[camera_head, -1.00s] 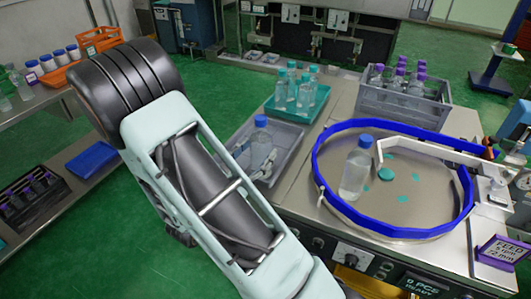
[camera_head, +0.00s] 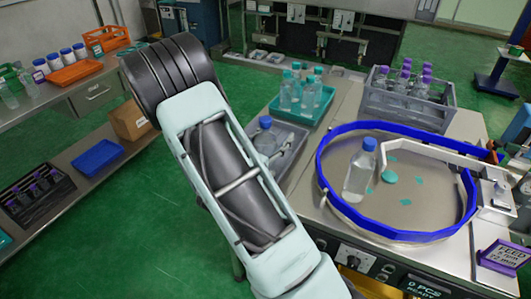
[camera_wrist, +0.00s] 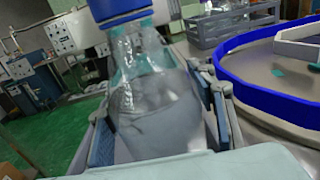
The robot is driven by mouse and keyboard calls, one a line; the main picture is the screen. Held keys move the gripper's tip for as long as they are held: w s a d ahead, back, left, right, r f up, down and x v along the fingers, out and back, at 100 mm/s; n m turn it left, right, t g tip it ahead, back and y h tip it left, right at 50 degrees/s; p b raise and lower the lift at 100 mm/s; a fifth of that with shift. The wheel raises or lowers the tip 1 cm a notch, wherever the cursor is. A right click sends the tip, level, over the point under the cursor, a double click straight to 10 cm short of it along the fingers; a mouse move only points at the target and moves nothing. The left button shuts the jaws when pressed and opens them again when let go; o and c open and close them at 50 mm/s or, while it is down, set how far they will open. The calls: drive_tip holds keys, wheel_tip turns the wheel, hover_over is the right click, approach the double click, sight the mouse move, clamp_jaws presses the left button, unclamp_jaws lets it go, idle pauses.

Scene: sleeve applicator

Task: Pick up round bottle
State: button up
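The round bottle is clear with a blue cap (camera_head: 265,122) and stands in the grey tray, its lower part partly hidden by my forearm in the head view. In the wrist view the bottle (camera_wrist: 150,105) is very close, upright with a slight tilt, and its cap is cut off at the top edge. My gripper (camera_wrist: 158,125) has one finger on each side of the bottle body. The fingers look spread, and I cannot tell whether the pads touch the glass. The bottle's base is hidden behind my gripper. A similar blue-capped bottle (camera_head: 360,172) stands in the feeder bowl.
The feeder bowl with its blue rim (camera_head: 330,200) is to the right of the grey tray (camera_head: 292,150). A teal tray (camera_head: 318,117) with several teal-capped bottles and a grey crate (camera_head: 400,108) with purple-capped bottles stand behind. A shelf (camera_head: 95,92) is at the left.

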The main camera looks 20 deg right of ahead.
clamp_jaws()
drive_tip(key=shift+r, duration=0.1)
idle(0.3)
